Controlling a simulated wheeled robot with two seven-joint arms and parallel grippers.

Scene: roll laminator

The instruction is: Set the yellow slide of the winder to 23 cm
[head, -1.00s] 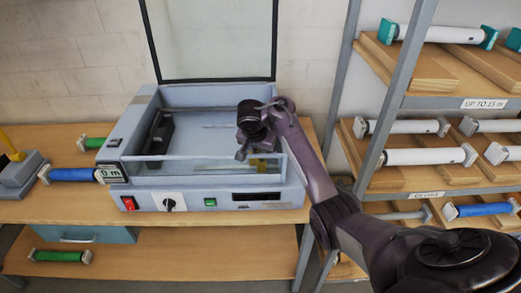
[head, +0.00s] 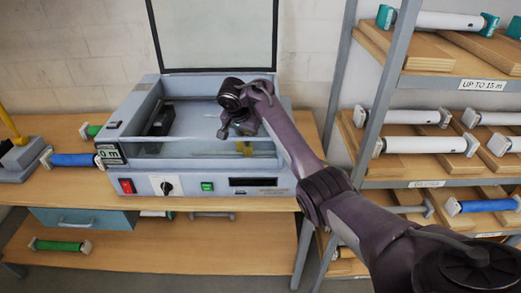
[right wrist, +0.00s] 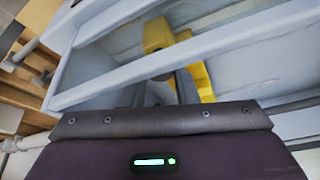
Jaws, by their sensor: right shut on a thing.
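The winder (head: 146,184) is a grey-blue box on the bench with its clear lid raised. Its yellow slide (head: 244,149) sits inside, behind the clear front panel, right of the middle. In the right wrist view the yellow slide (right wrist: 203,80) shows just beyond my gripper, partly hidden by the fingers. My right gripper (head: 232,133) reaches down into the box from the right and is shut on the yellow slide. No scale reading is legible. My left gripper is out of view.
The front panel's rim and the box walls stand close around my right gripper. A red switch (head: 126,186), a dial (head: 167,188) and a green switch (head: 207,187) are on the front. A blue roll (head: 75,160) lies at left. A shelf rack (head: 377,110) stands at right.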

